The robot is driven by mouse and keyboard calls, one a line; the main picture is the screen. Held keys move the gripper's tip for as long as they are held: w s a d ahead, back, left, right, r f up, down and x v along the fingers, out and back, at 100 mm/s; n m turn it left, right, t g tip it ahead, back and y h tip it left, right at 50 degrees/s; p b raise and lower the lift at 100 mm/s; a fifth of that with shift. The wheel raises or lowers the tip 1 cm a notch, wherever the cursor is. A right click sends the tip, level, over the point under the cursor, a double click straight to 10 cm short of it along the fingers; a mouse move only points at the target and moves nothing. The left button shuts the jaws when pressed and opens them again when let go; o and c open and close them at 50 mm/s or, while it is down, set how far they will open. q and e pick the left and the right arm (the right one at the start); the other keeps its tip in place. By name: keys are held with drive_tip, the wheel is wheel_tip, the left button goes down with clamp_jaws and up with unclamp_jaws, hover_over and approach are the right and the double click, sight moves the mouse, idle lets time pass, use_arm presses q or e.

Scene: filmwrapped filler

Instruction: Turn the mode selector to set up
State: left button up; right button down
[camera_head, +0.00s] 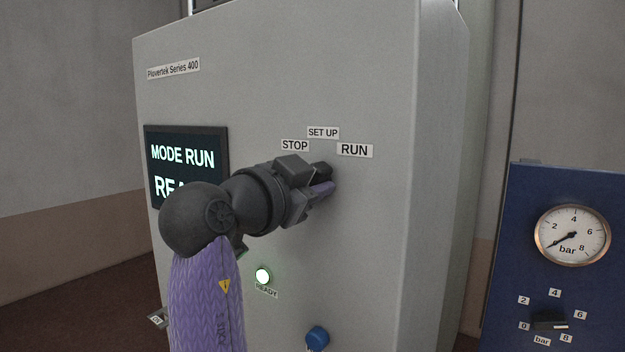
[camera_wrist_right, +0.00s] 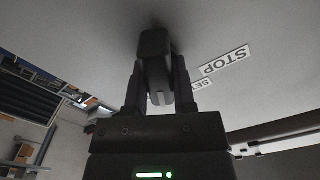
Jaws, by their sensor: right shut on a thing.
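The mode selector is a dark knob (camera_wrist_right: 155,45) on the grey cabinet front. In the head view, the labels STOP (camera_head: 294,145), SET UP (camera_head: 322,132) and RUN (camera_head: 354,150) sit above it. My right gripper (camera_head: 320,180) is shut on the knob, one finger on each side, as the wrist view shows. In the head view my gripper hides most of the knob, so its pointing direction cannot be told there. A screen (camera_head: 183,156) on the cabinet reads MODE RUN, with a second line partly hidden by my arm. My left gripper is not in view.
A blue panel (camera_head: 510,265) with a round bar gauge (camera_head: 572,235) and a black knob (camera_head: 549,320) stands at the right.

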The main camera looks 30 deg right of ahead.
drive_tip(key=n+p, duration=0.1)
drive_tip(key=n, duration=0.4)
drive_tip(key=shift+w+n, duration=0.1)
drive_tip(key=shift+n, duration=0.2)
drive_tip(key=shift+n+p, duration=0.3)
drive_tip(key=shift+c, duration=2.2)
unclamp_jaws()
drive_tip(key=b+v, duration=0.3)
drive_tip(key=v, duration=0.7)
